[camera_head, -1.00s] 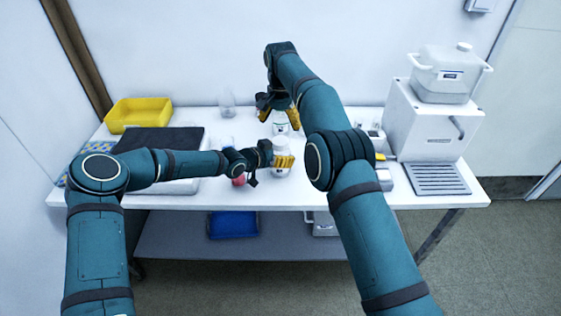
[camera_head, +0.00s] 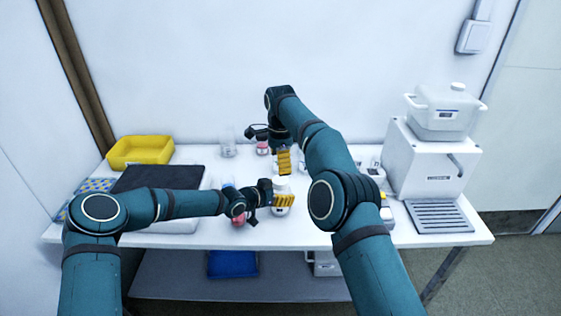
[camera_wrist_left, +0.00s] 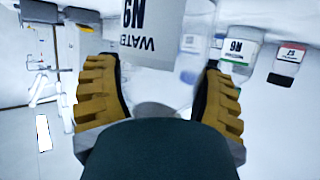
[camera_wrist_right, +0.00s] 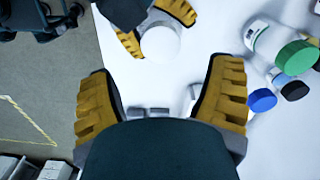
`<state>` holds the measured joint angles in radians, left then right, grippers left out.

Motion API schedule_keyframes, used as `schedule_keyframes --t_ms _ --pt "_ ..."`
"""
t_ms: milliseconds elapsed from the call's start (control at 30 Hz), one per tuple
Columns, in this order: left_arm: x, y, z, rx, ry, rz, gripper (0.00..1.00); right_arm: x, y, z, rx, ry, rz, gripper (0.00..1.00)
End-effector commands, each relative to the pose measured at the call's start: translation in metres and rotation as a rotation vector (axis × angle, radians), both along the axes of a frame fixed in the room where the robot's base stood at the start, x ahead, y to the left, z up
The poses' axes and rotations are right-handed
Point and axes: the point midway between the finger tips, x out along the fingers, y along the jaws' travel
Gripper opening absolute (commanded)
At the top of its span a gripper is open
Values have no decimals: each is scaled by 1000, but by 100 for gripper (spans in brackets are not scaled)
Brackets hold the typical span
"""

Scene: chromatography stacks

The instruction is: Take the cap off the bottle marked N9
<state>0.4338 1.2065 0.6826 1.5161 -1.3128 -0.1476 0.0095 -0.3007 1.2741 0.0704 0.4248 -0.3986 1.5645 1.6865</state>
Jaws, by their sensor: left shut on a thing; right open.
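The bottle marked N9 (camera_wrist_left: 145,25), a white bottle labelled WATER, shows upside down between my left gripper's fingers in the left wrist view. My left gripper (camera_wrist_left: 160,95) is shut on it. In the head view my left gripper (camera_head: 270,197) holds the bottle (camera_head: 282,185) upright at the front of the table. From above, in the right wrist view, its white round cap (camera_wrist_right: 160,44) is on, beside the left gripper's yellow fingers (camera_wrist_right: 150,25). My right gripper (camera_wrist_right: 160,95) is open and empty. In the head view my right gripper (camera_head: 283,160) is behind the N9 bottle.
In the right wrist view, bottles with green (camera_wrist_right: 297,57), blue (camera_wrist_right: 262,100) and dark (camera_wrist_right: 294,90) caps stand close by. A bottle marked N6 (camera_wrist_left: 240,48) shows in the left wrist view. A yellow bin (camera_head: 140,150) is at back left, a white machine (camera_head: 425,160) at right.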

Motion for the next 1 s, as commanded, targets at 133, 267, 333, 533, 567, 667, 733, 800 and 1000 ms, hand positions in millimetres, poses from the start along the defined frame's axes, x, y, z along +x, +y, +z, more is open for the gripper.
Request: schedule_keyframes --t_ms 133,267,333,533,567,667,733,800,1000 --pt "-1 0 -4 3 7 -1 0 0 0 1 0 -2 -150 80" --pt "-2 0 -4 3 7 -1 0 0 0 0 0 -2 -219 80" --pt "-2 0 -4 3 7 -1 0 0 -1 -2 -1 -2 -234 80" --pt "-2 0 -4 4 8 -1 0 0 -1 -25 0 0 -238 80" --pt "-2 0 -4 4 8 -1 0 -1 0 -30 -1 1 -237 80" --pt "-2 0 -4 4 8 -1 0 0 -1 -45 -1 -1 -238 80" --pt "-2 0 -4 3 9 0 0 0 -1 -55 0 0 -238 80" --pt "-2 0 -5 3 9 0 0 0 0 -63 1 -2 -237 80" --pt "-2 0 -5 4 9 0 0 0 -1 -78 -1 -3 -237 80"
